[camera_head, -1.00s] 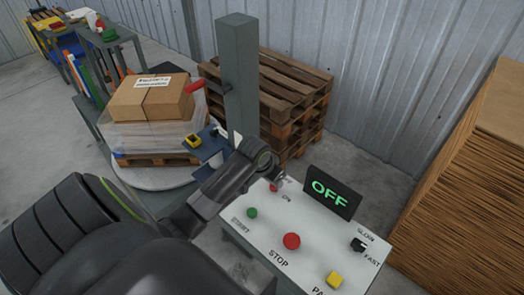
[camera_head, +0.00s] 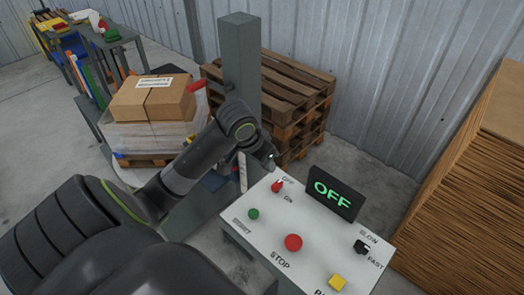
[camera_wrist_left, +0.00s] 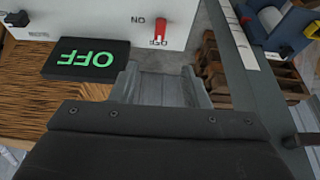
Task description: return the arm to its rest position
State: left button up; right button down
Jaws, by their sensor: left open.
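My left arm (camera_head: 185,165) reaches in from the left in the head view, its wrist raised beside the grey column. My left gripper (camera_wrist_left: 160,88) shows in the left wrist view with its two fingers apart and nothing between them. In the head view its end is near the panel's far left corner and mostly hidden by the wrist. The red switch (camera_head: 277,187) stands on the white control panel (camera_head: 268,224); it also shows in the left wrist view (camera_wrist_left: 162,30), beyond the fingertips and apart from them. My right gripper is not in view.
The black display (camera_head: 333,193) reads OFF. The panel carries a green button (camera_head: 253,213), red button (camera_head: 293,242), yellow button (camera_head: 337,281) and black speed switch (camera_head: 361,246). A grey column (camera_head: 239,65), wooden pallets (camera_head: 290,95), a wrapped carton load (camera_head: 152,100) and a brown stack (camera_head: 470,190) stand around.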

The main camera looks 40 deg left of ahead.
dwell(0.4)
pick_arm(q)
jog(key=s+d+f+y, duration=0.1)
jog(key=s+f, duration=0.3)
jog(key=s, duration=0.4)
jog(key=s+d+f+n+g, duration=0.1)
jog(key=s+f, duration=0.3)
jog(key=s, duration=0.3)
jog(key=s+d+f+y, duration=0.1)
jog(key=s+f, duration=0.3)
jog(key=s, duration=0.4)
notch_tip(320, 180, down, 31)
jog(key=a+g+b, duration=0.1)
jog(key=a+b, duration=0.1)
jog(key=b, duration=0.5)
jog(key=s+d+f+b, duration=0.1)
jog(key=s+f+b, duration=0.1)
jog(key=s+f, duration=0.5)
jog(key=s+f+g+b, duration=0.1)
jog(key=s+f+b, duration=0.2)
jog(key=s+f, duration=0.5)
notch_tip(320, 180, down, 7)
jog(key=shift+d+r+h, duration=0.1)
jog(key=shift+d+h, duration=0.3)
